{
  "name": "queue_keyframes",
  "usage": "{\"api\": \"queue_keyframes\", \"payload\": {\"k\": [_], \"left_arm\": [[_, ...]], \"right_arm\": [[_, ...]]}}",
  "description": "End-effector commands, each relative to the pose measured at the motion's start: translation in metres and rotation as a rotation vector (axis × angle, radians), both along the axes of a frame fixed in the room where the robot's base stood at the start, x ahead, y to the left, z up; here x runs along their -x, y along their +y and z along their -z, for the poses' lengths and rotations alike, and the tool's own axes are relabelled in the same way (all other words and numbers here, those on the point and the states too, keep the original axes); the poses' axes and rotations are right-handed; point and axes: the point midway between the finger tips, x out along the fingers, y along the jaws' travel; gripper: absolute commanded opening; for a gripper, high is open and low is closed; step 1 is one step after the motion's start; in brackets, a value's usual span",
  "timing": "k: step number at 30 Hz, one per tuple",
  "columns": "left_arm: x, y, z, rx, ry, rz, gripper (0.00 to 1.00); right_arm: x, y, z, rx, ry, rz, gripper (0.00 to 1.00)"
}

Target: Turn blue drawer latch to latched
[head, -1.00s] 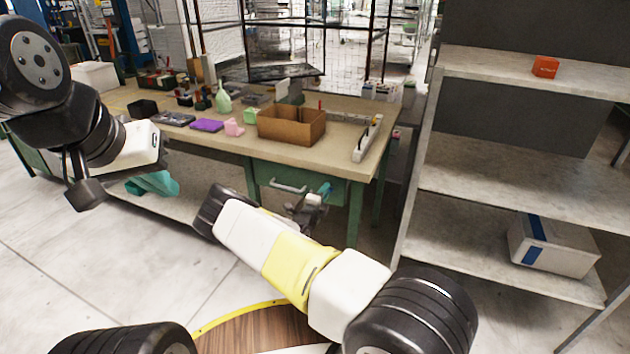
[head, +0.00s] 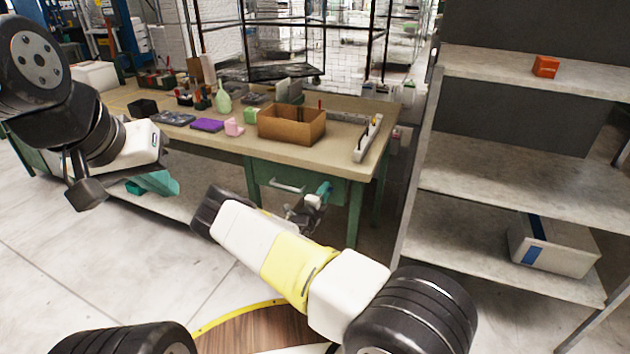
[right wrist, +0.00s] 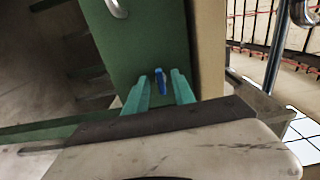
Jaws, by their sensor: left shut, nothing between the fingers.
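The blue drawer latch (right wrist: 160,80) shows in the right wrist view as a small blue piece on the green drawer front (right wrist: 135,45). My right gripper (right wrist: 160,90) is open, its two teal fingers on either side of the latch with a gap showing at each side. In the head view the right gripper (head: 310,203) is at the right part of the green drawer (head: 310,183) under the bench, largely hiding the latch. My left gripper (head: 152,183) is shut and empty, at the left in front of the bench.
The drawer's metal handle (head: 287,187) is left of the right gripper. The workbench (head: 330,150) carries a cardboard box (head: 291,124), a power strip (head: 368,138) and small items. A grey shelf unit (head: 490,172) stands at right. Floor at left is clear.

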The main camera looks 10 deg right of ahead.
Motion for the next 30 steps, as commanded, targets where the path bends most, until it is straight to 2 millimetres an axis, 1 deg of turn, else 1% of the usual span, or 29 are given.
{"api": "queue_keyframes", "payload": {"k": [9,12,16,25,26,28,29,30], "left_arm": [[0.000,0.000,0.000,0.000,0.000,0.000,0.00],[0.000,0.000,0.000,0.000,0.000,0.000,0.00],[0.000,0.000,0.000,0.000,0.000,0.000,0.00],[0.000,0.000,0.000,0.000,0.000,0.000,0.00],[0.000,0.000,0.000,0.000,0.000,0.000,0.00],[0.000,0.000,0.000,0.000,0.000,0.000,0.00],[0.000,0.000,0.000,0.000,0.000,0.000,0.00],[0.000,0.000,0.000,0.000,0.000,0.000,0.00]], "right_arm": [[0.043,0.031,0.000,0.000,0.002,-0.002,0.31],[0.053,0.037,0.000,0.000,0.002,-0.001,0.31],[0.059,0.040,0.000,0.000,0.001,-0.001,0.31],[0.059,0.040,0.001,-0.006,0.000,0.002,0.31],[0.059,0.040,0.001,-0.021,-0.003,0.007,0.31],[0.060,0.037,0.006,-0.104,-0.024,0.038,0.31],[0.059,0.037,0.009,-0.161,-0.041,0.057,0.31],[0.059,0.036,0.014,-0.254,-0.066,0.090,0.31]]}}
